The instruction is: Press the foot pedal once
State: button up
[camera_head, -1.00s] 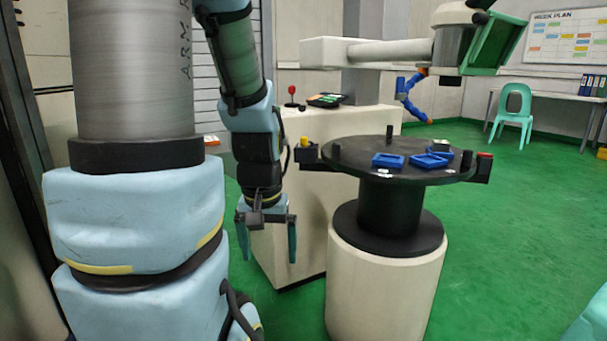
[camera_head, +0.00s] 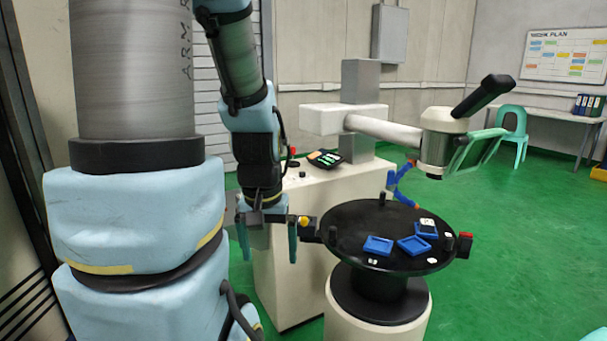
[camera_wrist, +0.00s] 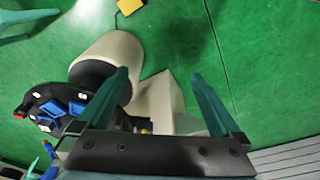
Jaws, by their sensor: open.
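In the wrist view, a yellow pad with a dark edge (camera_wrist: 130,6), which looks like the foot pedal, lies on the green floor at the top edge, partly cut off. A thin dark cable runs from it toward the pale round pedestal (camera_wrist: 118,55). The pedal does not show in the head view. My gripper (camera_head: 268,240) hangs pointing down, open and empty, left of the round black table. In the wrist view my gripper (camera_wrist: 159,75) has its two teal fingers spread wide, with the pedal beyond them, well apart.
A pale cabinet (camera_head: 285,275) stands behind my gripper. A machine arm (camera_head: 385,130) overhangs the table.

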notch_tip(320, 180, up, 4)
jog(key=shift+f+p, duration=0.25)
jog(key=shift+p, duration=0.7)
